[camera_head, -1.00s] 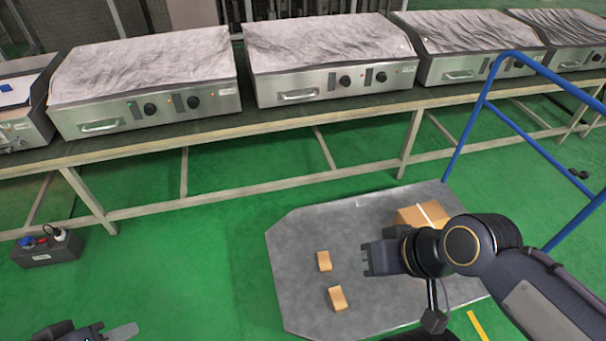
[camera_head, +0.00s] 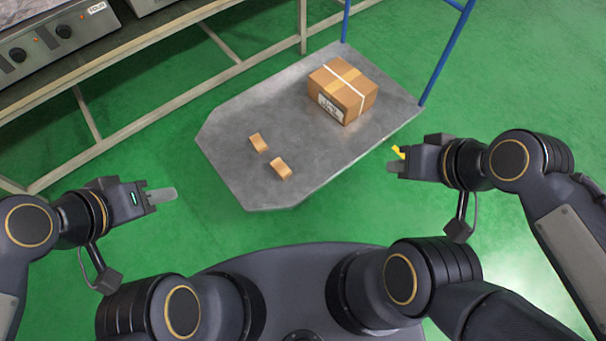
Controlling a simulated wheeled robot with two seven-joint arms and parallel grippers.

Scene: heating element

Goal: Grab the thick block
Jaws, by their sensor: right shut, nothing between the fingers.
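Two small tan blocks lie on the grey platform (camera_head: 235,115) of a blue-railed cart: one block (camera_head: 258,142) further back, the other block (camera_head: 280,168) nearer to me. The nearer one looks slightly larger, but I cannot tell for sure which is thicker. My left gripper (camera_head: 163,194) is over the green floor, left of the platform and apart from both blocks. I cannot tell how far its fingers are apart. My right gripper (camera_head: 393,166) is shut and empty, right of the blocks near the platform's right edge.
A larger taped cardboard box (camera_head: 340,92) stands on the platform behind the blocks. Blue rails (camera_head: 447,50) rise at the cart's far end. A workbench (camera_head: 150,72) with metal heating appliances (camera_head: 45,42) is at the upper left. Green floor around the cart is clear.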

